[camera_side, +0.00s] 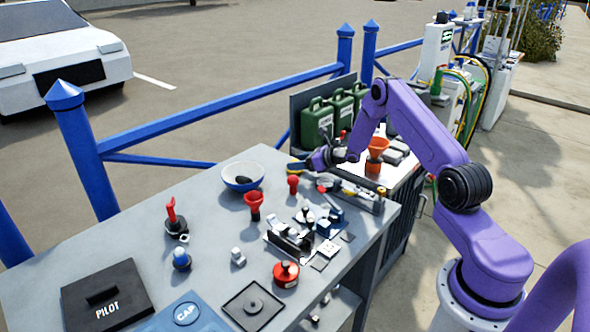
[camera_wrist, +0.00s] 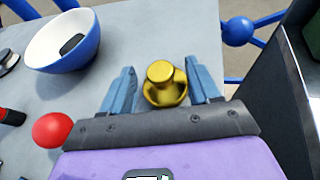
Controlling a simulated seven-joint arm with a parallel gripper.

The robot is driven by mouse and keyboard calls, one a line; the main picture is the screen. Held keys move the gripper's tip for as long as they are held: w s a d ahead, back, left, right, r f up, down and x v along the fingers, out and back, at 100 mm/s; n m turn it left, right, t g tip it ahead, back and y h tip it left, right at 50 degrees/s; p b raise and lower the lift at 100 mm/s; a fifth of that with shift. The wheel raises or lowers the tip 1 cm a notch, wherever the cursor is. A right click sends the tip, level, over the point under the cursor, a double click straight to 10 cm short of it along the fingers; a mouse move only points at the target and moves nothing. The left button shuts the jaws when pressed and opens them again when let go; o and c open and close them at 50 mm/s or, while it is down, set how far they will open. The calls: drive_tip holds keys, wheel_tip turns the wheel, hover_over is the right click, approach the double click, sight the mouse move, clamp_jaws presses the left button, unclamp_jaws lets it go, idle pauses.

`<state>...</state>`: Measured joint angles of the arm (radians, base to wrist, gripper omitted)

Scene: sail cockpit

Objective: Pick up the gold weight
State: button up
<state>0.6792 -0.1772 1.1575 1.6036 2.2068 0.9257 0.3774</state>
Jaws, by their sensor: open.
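The gold weight (camera_wrist: 166,88) shows in the wrist view as a shiny round piece with a smaller knob on top. It stands between the two blue fingers of my gripper (camera_wrist: 160,92), with a small gap on each side. The fingers are apart and not closed on it. In the side view my gripper (camera_side: 312,163) is at the far right end of the grey table. The gold weight cannot be made out clearly there, being small and beside the gripper.
A blue and white bowl (camera_wrist: 62,42) with a dark item inside stands left of my gripper; it is also in the side view (camera_side: 243,178). A red ball knob (camera_wrist: 53,130) is close at lower left. Green cans (camera_side: 318,120) stand behind. The table edge is near on the right.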

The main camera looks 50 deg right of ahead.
drive_tip(key=shift+x, duration=0.9)
clamp_jaws()
